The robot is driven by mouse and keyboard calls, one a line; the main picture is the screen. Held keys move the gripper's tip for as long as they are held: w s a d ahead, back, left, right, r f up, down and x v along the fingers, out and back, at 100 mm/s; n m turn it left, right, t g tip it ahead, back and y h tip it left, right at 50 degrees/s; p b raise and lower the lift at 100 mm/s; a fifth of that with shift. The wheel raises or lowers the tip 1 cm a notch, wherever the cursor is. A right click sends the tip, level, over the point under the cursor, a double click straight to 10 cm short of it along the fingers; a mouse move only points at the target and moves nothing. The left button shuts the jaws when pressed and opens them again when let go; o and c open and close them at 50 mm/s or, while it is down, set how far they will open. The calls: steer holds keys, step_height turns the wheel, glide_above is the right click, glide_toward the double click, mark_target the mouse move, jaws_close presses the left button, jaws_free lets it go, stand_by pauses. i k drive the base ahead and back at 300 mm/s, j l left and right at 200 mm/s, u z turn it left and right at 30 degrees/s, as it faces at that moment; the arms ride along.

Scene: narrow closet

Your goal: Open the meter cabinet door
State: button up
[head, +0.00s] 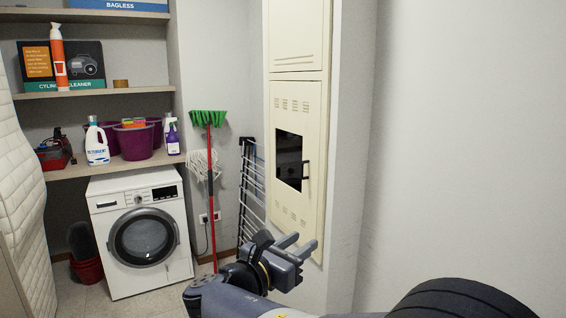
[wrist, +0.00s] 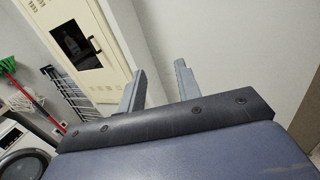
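The meter cabinet door (head: 287,205) is a cream panel with vent slots and a dark window, set in the wall right of centre in the head view. It looks shut. A small dark handle (head: 305,170) is at its right edge, beside the window. The door also shows at the upper left of the wrist view (wrist: 95,72). My gripper (head: 301,246) is in front of and below the door's lower part, apart from the handle. Its two fingers are spread with nothing between them, as the wrist view also shows (wrist: 160,82).
A second cream panel (head: 297,38) is above the door. A folded drying rack (head: 252,190), a red-handled broom (head: 210,185) and a washing machine (head: 140,235) stand to the left. The wall (head: 465,140) on the right is bare.

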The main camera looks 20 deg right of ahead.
mark_target(295, 107)
steer(key=i+z, duration=0.15)
steer(key=i, duration=0.5)
steer(key=i+j+z, duration=0.15)
steer(key=i, duration=0.55)
